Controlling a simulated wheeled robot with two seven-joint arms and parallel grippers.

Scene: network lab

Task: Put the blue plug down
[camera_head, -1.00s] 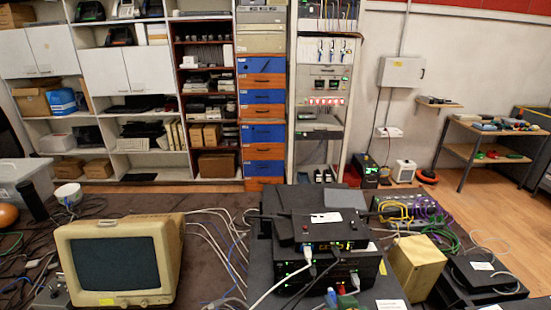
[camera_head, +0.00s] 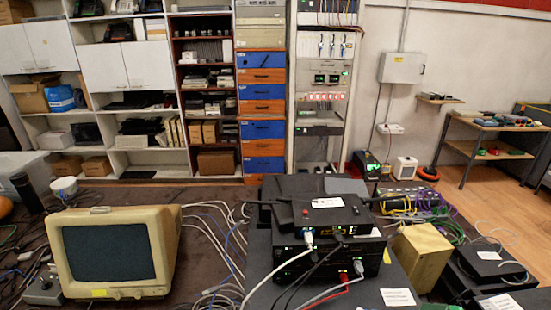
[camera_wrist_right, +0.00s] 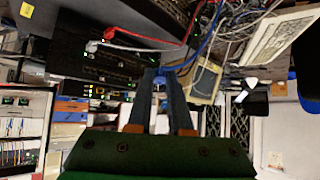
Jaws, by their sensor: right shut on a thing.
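The blue plug (camera_wrist_right: 160,79) shows in the right wrist view between the tips of my right gripper (camera_wrist_right: 161,76), which is shut on it. A blue cable (camera_wrist_right: 192,60) runs from it up and to the right. Behind the fingertips is the dark network equipment with green lights (camera_wrist_right: 100,64), seen turned over in this view. In the head view the stack of black network units (camera_head: 325,240) stands on the bench at centre right. Neither of my grippers shows in the head view.
White, grey and red (camera_head: 343,277) plugs sit in the stack's front, their cables trailing forward. An old beige monitor (camera_head: 168,255) stands left of it, with loose cables (camera_head: 215,250) between. A tan box (camera_head: 420,255) is to the right. Bare bench is scarce.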

